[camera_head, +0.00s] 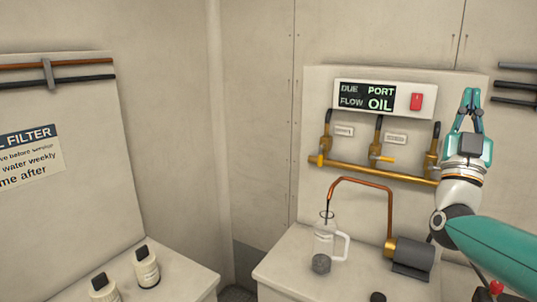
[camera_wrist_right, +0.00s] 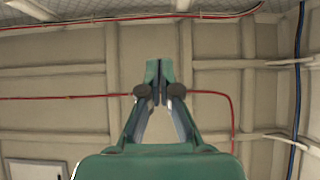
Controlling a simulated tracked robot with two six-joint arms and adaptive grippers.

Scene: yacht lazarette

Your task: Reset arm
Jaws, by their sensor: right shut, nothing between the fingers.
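My right gripper (camera_head: 470,98) is raised at the right of the head view, in front of the wall panel, with its fingers pointing up. In the right wrist view the same gripper (camera_wrist_right: 156,80) is shut and empty, with only wall and ceiling behind it. My teal right arm comes in from the lower right. My left gripper is not in either view.
A display (camera_head: 385,99) reads "DUE PORT FLOW OIL", beside a red switch (camera_head: 416,101). Below are brass pipework (camera_head: 375,171) and a copper tube (camera_head: 362,183) reaching into a clear jug (camera_head: 324,238). Two white bottles (camera_head: 146,267) stand at lower left. Air around the gripper looks clear.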

